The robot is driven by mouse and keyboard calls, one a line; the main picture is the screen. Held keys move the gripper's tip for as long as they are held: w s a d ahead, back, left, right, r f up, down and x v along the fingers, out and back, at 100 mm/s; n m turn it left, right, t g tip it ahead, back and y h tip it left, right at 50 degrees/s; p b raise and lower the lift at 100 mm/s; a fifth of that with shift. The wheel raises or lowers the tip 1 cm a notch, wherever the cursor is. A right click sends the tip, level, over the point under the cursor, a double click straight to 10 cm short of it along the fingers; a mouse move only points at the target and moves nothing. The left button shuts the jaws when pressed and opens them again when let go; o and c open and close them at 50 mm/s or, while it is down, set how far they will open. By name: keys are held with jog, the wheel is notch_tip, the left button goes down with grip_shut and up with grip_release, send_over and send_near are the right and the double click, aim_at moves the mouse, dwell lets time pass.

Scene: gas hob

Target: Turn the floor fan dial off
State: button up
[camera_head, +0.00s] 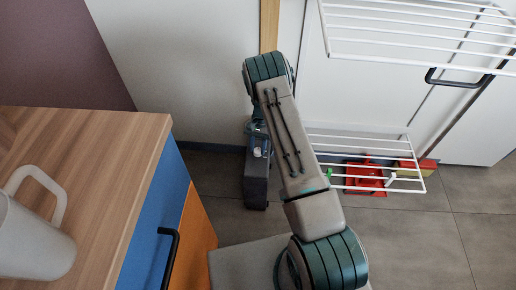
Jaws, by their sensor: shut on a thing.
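A dark grey upright box-shaped body (256,187), which looks like the floor fan, stands on the floor by the wall, left of the picture's middle. My arm reaches out from the bottom, and its far joint is above and behind the box. My gripper (259,143) shows only in part at the top of the box, beside my arm link. It is shut on what appears to be the dial there. The dial itself and the fingertips are too small and too covered to make out, so the dial's setting cannot be read.
A wooden-topped cabinet (95,135) with blue and orange fronts fills the lower left; a white mug (35,240) stands on it. A white wire rack (375,150) is at the right, with a red dustpan-like thing (364,179) under it. Grey floor (420,245) is clear at lower right.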

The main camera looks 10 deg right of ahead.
jog(key=shift+n, duration=0.5)
jog(key=o, duration=1)
jog(key=shift+c, duration=0.2)
jog(key=p+v, duration=0.2)
jog(key=v, duration=1.2)
jog(key=shift+a, duration=0.25)
